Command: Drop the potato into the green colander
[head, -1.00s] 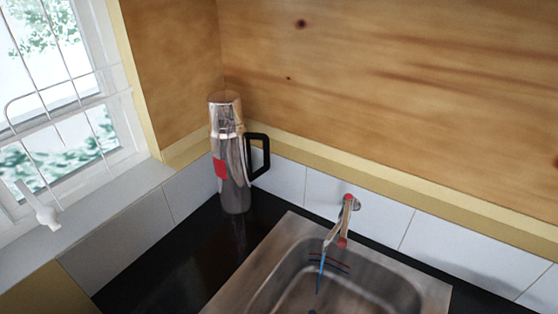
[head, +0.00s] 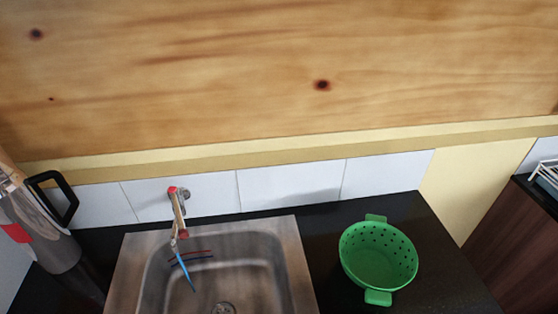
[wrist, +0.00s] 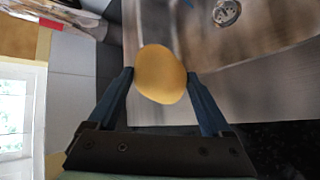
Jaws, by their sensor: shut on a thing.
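The potato (wrist: 161,75) is a rounded yellow-brown lump in the wrist view. My gripper (wrist: 160,78) is shut on it, with one dark blue finger on each side. It is held above the counter near the edge of the sink. The green colander (head: 378,255) stands upright on the black counter to the right of the sink in the head view. It has two handles and holes in its wall, and looks empty. My gripper and the potato do not show in the head view, and the colander does not show in the wrist view.
A metal sink (head: 305,262) with a red-handled tap (head: 177,205) lies left of the colander; the sink also shows in the wrist view (wrist: 285,88). A metal flask with a black handle (head: 48,240) stands at the far left. Black counter around the colander is clear.

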